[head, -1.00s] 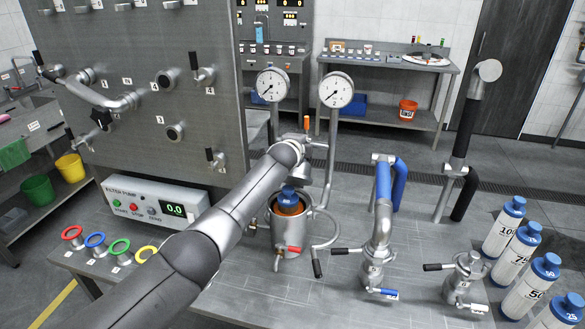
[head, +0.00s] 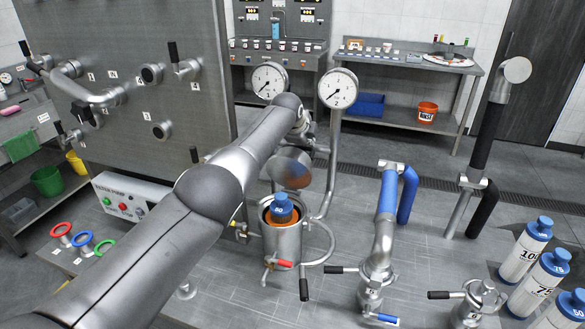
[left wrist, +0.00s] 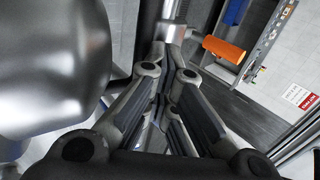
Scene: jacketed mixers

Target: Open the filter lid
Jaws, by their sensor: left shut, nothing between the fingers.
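The filter housing (head: 284,240) is an upright metal pot. Its top is open, with an orange interior and a blue-capped part (head: 281,210) showing inside. The round metal lid (head: 290,167) stands tilted up behind the opening, its shiny underside facing me. My left arm reaches across to just above the lid. My left gripper is mostly hidden behind its own wrist in the head view. In the left wrist view the left gripper (left wrist: 170,90) is shut and empty, with an orange handle (left wrist: 224,49) ahead to the right, apart from the fingers. My right gripper is not visible.
Two pressure gauges (head: 337,89) stand behind the housing. A blue-handled pipe (head: 386,210) and a black-handled pipe (head: 481,150) rise to the right. White bottles (head: 524,253) stand at far right. The filter pump box (head: 128,199) is left. A large rounded metal surface (left wrist: 50,60) fills the wrist view's left.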

